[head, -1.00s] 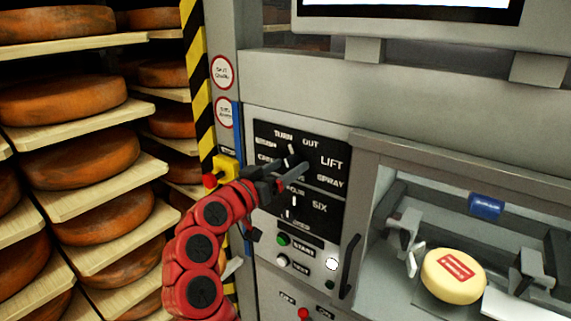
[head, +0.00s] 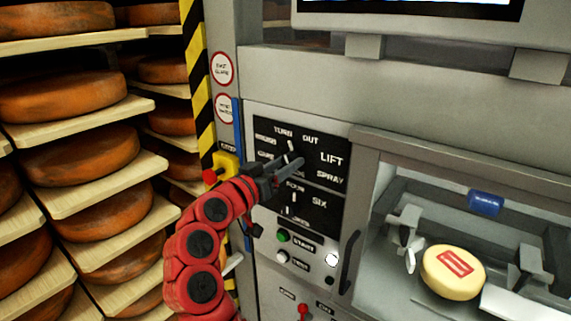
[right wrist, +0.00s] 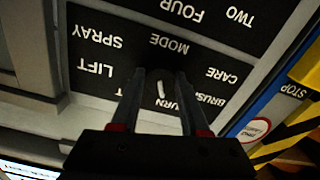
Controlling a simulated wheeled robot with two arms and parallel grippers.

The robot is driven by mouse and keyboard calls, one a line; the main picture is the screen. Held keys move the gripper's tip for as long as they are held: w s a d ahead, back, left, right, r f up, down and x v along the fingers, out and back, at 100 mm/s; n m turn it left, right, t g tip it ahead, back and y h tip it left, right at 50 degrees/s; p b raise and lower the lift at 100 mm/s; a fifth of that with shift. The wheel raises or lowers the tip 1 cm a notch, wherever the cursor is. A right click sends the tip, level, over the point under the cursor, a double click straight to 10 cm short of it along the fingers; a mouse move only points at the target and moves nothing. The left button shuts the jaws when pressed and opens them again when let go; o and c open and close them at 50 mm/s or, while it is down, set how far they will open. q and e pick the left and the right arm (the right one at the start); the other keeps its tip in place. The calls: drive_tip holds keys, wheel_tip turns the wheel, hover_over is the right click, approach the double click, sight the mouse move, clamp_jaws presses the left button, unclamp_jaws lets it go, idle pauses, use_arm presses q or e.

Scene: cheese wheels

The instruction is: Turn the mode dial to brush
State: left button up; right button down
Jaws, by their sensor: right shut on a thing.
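The mode dial (right wrist: 161,88) is a dark knob with a white pointer line, on a black plate marked turn, out, lift, spray, care and brush. In the head view the gripper partly hides it, but its white pointer (head: 290,146) shows, directed up between turn and out. The brush label (head: 266,139) is at the plate's upper left. My right gripper (head: 296,163) reaches in from the lower left and is shut on the dial. In the right wrist view, which is upside down, its two fingers (right wrist: 160,80) stand on either side of the knob. My left gripper is out of view.
Below are a second dial (head: 287,210), a green start button (head: 283,236) and a red-tipped switch (head: 303,309). A yellow stop box (head: 227,163) stands left of the plate. A glazed chamber with a cheese wheel (head: 453,273) is at right; loaded shelves stand left.

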drive_tip(key=n+p, duration=0.2)
drive_tip(key=n, duration=0.2)
drive_tip(key=shift+r+n, duration=0.15)
drive_tip(key=shift+n, duration=0.25)
drive_tip(key=shift+n+p, duration=1.3)
drive_tip(key=shift+n, duration=0.5)
drive_tip(key=shift+c, duration=2.1)
unclamp_jaws()
drive_tip(key=shift+f, duration=0.2)
